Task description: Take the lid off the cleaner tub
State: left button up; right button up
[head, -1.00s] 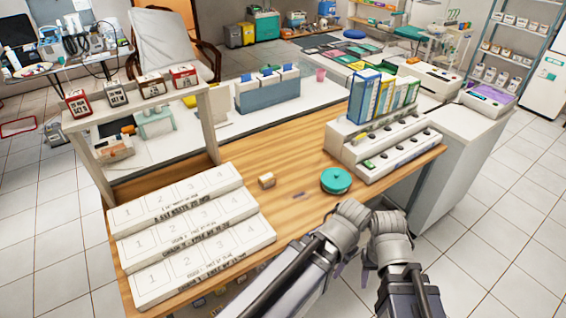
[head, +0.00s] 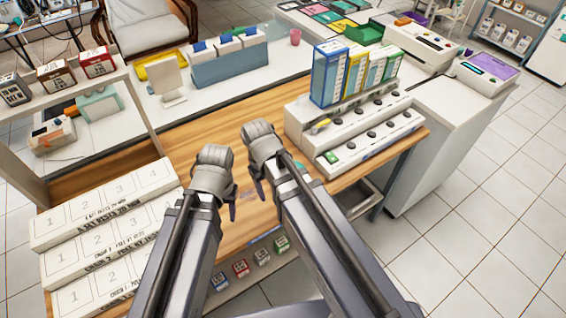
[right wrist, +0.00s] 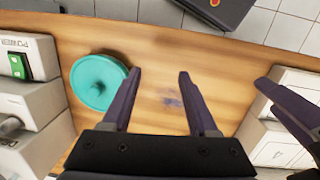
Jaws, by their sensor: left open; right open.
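The teal cleaner tub (right wrist: 98,82) stands on the wooden table at the left of the right wrist view, its round knobbed lid on top. In the head view my right arm hides nearly all of it; only a sliver of teal (head: 299,165) shows. My right gripper (right wrist: 160,72) is open and empty above the table; one finger is beside the tub's edge, with the tub outside the jaws. Whether they touch is unclear. My left gripper (head: 233,207) is open over the table, left of the right one; one of its fingers shows at the right of the wrist view.
White numbered boxes (head: 105,215) fill the table's left side. A blue-grey bin (head: 230,67) stands behind. Small boxes sit on a shelf (head: 225,288) below. Bare wood lies between the grippers.

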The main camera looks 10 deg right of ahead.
jog(key=w+d+r+n+p, duration=0.2)
jog(key=w+d+r+p, duration=0.15)
jog(key=w+d, duration=0.55)
pick_arm(q)
notch_tip(320, 180, down, 4)
jog(key=b, duration=0.8)
jog(key=shift+w+f+b, duration=0.1)
jog(key=shift+w+b, duration=0.05)
jog(key=shift+b, duration=0.25)
pick_arm(e)
jog(key=shift+g, duration=0.3)
jog(key=f, duration=0.7)
jog(key=shift+w+a+f, duration=0.3)
jog(key=shift+w+a, duration=0.05)
jog(key=shift+r, duration=0.1)
grip_shut()
